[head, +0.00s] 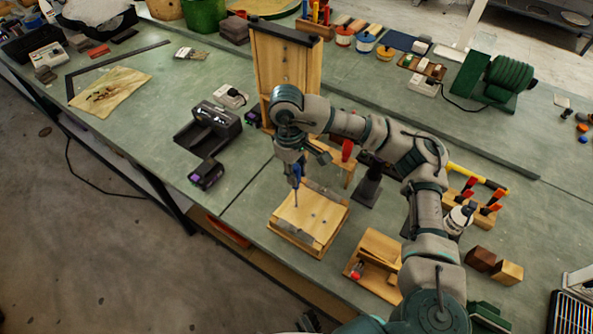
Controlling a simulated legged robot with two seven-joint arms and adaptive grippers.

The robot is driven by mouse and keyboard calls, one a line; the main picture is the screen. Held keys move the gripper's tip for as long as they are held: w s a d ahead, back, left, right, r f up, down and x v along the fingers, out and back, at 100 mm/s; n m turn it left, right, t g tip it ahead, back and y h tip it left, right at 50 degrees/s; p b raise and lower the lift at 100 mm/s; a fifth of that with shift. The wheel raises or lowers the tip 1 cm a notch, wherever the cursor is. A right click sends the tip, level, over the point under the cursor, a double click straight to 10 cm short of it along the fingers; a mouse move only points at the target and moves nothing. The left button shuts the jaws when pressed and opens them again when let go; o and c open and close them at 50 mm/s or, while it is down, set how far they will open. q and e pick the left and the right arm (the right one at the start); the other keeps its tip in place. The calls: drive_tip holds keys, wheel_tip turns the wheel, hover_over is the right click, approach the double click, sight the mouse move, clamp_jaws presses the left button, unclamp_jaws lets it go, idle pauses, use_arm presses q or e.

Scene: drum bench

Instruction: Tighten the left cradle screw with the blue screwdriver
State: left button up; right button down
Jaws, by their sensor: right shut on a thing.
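My right gripper (292,161) is shut on the blue screwdriver (297,177) above the wooden cradle block. The screwdriver is near upright with its shaft pointing down. Its tip ends over the left part of the light wooden block (304,231); whether it touches a screw there is too small to tell. Small dark screw-like dots (312,215) show on the block to the right of the tip. My left gripper is not in view.
A tall wooden board (284,72) stands behind my right arm. A black tool case (208,128) and a dark battery-like box (206,174) lie to the left. A small wooden tray (376,262) sits to the right. The green bench (150,125) has free room at left.

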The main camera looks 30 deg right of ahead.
drive_tip(key=shift+m, duration=0.6)
drive_tip(key=shift+f, duration=0.1)
drive_tip(key=m, duration=0.4)
drive_tip(key=shift+y, duration=0.3)
drive_tip(key=shift+m, duration=0.5)
drive_tip(key=m, duration=0.3)
drive_tip(key=shift+m+y, duration=0.3)
drive_tip(key=shift+m, duration=0.7)
